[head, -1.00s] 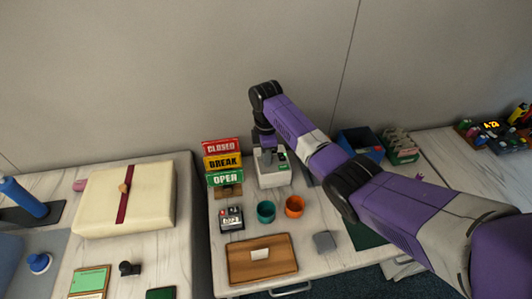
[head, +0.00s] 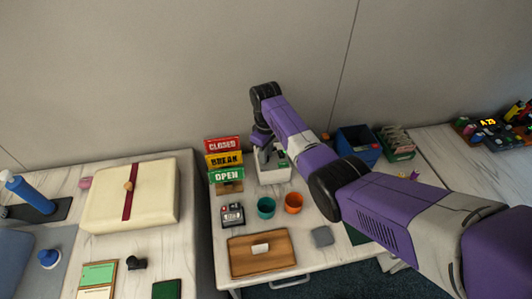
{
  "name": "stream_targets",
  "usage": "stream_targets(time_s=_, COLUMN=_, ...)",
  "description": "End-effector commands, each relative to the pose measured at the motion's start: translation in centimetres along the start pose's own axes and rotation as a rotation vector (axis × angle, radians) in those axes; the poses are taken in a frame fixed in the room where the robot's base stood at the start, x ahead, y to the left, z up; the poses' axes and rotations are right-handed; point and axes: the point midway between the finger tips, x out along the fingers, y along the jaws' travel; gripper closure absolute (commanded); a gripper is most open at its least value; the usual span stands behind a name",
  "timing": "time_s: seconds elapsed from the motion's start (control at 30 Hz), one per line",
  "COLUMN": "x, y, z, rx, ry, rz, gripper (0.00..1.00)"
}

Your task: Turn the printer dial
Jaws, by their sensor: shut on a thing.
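The printer (head: 274,175) is a small white box at the back of the middle table, right of the stacked signs. My purple arm reaches over it from the right. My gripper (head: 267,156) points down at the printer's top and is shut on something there. It lies at the place of the printer dial, but the dial itself is too small and too covered by the gripper to make out. A small green patch shows on the printer beside the gripper.
Signs reading CLOSED, BREAK and OPEN (head: 225,160) stand close left of the printer. A teal cup (head: 266,207) and an orange cup (head: 293,202) stand in front. A blue bin (head: 358,145) is to the right. A wooden tray (head: 238,269) lies near the front edge.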

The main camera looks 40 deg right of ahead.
Motion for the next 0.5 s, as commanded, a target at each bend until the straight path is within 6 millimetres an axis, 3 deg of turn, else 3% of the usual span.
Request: stream_targets(time_s=0.5, x=-0.1, y=0.07, z=-0.09, rx=0.087, ry=0.003, rz=0.002, gripper=1.0)
